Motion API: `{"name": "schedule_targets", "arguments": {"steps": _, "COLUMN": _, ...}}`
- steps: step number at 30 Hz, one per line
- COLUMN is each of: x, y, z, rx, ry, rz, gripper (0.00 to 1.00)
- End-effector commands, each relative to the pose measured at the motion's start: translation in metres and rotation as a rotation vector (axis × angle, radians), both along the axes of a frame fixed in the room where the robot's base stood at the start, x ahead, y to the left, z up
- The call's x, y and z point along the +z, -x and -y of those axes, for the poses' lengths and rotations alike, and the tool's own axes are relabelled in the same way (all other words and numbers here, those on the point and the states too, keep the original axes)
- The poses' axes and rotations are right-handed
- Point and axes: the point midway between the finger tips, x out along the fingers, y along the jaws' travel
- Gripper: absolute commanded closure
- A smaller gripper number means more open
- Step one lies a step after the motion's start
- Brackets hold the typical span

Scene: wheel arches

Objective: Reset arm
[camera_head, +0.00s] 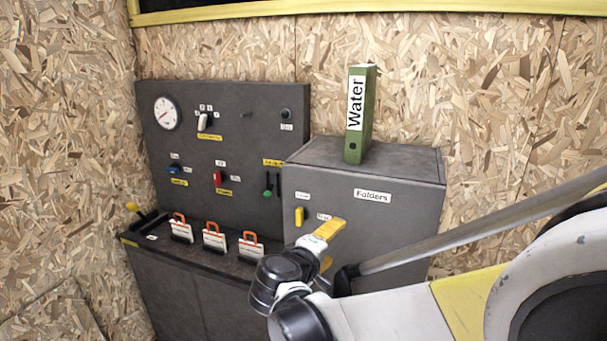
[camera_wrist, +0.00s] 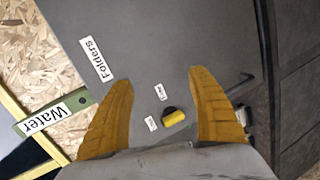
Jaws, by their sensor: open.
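My gripper (camera_head: 330,246) is in front of the dark grey Folders cabinet (camera_head: 390,222), its yellow fingers apart with nothing between them. In the wrist view both fingers of my gripper (camera_wrist: 163,78) show spread, facing the front of the cabinet (camera_wrist: 160,45). A yellow handle (camera_head: 299,216) on the cabinet front is to the left of my gripper. The handle (camera_wrist: 173,118) also shows between the fingers in the wrist view, apart from them.
A green Water folder (camera_head: 368,115) stands upright on the cabinet. To the left is a control panel (camera_head: 225,140) with a gauge, switches and levers. Orange-handled padlock-like items (camera_head: 214,238) stand on the ledge below it. Chipboard walls (camera_head: 520,100) enclose the corner.

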Motion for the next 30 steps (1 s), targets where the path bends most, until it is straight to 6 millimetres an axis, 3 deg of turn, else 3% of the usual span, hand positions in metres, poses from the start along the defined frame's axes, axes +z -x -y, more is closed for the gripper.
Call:
{"name": "schedule_targets", "arguments": {"steps": 1, "x": 0.003, "y": 0.015, "z": 0.031, "rx": -0.041, "ry": -0.073, "rz": -0.040, "gripper": 0.32}}
{"name": "schedule_targets", "arguments": {"steps": 6, "x": -0.003, "y": 0.076, "z": 0.102, "rx": -0.165, "ry": -0.361, "rz": -0.160, "gripper": 0.32}}
{"name": "schedule_targets", "arguments": {"steps": 12, "x": -0.019, "y": 0.166, "z": 0.144, "rx": -0.303, "ry": -0.727, "rz": -0.240, "gripper": 0.32}}
{"name": "schedule_targets", "arguments": {"steps": 16, "x": -0.030, "y": 0.216, "z": 0.148, "rx": -0.375, "ry": -0.947, "rz": -0.254, "gripper": 0.32}}
{"name": "schedule_targets", "arguments": {"steps": 21, "x": -0.039, "y": 0.252, "z": 0.143, "rx": -0.429, "ry": -1.140, "rz": -0.250, "gripper": 0.32}}
{"name": "schedule_targets", "arguments": {"steps": 30, "x": -0.041, "y": 0.262, "z": 0.139, "rx": -0.443, "ry": -1.202, "rz": -0.246, "gripper": 0.32}}
